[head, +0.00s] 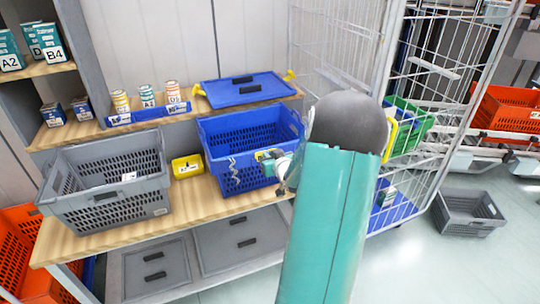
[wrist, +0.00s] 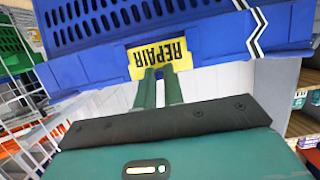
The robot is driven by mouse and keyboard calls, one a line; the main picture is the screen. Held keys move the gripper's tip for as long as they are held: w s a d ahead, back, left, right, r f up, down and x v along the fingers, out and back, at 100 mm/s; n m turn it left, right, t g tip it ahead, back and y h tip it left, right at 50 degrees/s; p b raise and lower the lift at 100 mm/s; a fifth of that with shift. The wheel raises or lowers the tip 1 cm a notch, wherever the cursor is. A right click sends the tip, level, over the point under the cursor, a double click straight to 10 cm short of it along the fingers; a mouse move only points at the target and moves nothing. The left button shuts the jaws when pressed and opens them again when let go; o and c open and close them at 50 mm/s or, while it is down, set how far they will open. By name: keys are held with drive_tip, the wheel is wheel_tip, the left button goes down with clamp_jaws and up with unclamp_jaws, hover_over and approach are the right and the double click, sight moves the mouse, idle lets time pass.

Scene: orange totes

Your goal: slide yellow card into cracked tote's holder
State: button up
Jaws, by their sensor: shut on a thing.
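The cracked tote is the blue one (head: 222,142) on the wooden bench, with a white jagged crack line down its front. The wrist view shows its blue wall (wrist: 95,68) and the black-and-white crack mark at upper right. My gripper (wrist: 160,72) is shut on the yellow card (wrist: 160,55), which reads REPAIR upside down in this view. The card is at the tote's front wall; I cannot tell whether it is inside the holder, whose outline is not clear. In the head view my gripper (head: 272,160) is at the tote's front right and mostly hides the card.
A grey tote (head: 110,190) stands left on the bench, with a small yellow box (head: 187,166) between the totes. A blue lid (head: 245,90) lies on the shelf behind. A wire cage trolley (head: 430,100) stands close on the right.

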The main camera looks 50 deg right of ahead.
drive_tip(key=shift+f, duration=0.2)
drive_tip(key=o, duration=0.7)
drive_tip(key=shift+o, duration=0.2)
drive_tip(key=shift+s, duration=0.1)
drive_tip(key=v, duration=1.3)
drive_tip(key=shift+s+a+r, duration=0.15)
drive_tip(key=shift+s+a, duration=0.05)
drive_tip(key=shift+s, duration=0.05)
